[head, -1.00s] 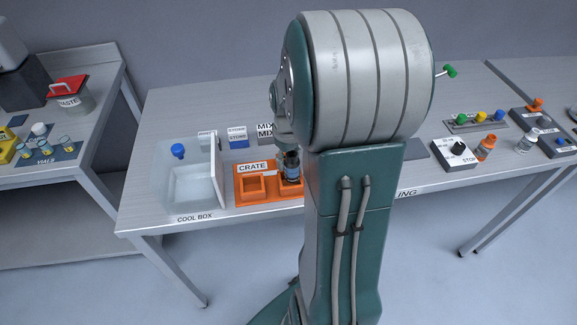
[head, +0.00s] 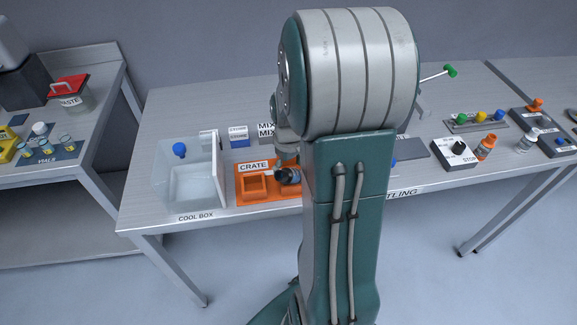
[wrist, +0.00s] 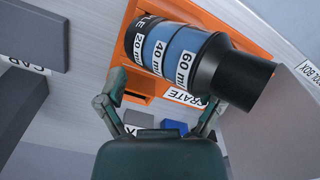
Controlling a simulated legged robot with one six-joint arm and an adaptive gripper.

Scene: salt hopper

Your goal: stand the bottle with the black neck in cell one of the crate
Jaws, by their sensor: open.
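The bottle with the black neck (head: 289,177) leans over the right-hand part of the orange crate (head: 245,199) in the head view. In the wrist view the bottle (wrist: 178,52) is large, with a blue graduated body, and lies aslant across the crate (wrist: 135,84), its black neck to the right. My gripper (wrist: 163,92) is open, its two fingers apart just below the bottle in the picture; whether they touch it I cannot tell. The crate's left cell is empty.
The clear cool box (head: 190,192), with a blue-topped item (head: 179,149) inside, stands left of the crate. A small blue and white box (head: 239,137) is behind the crate.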

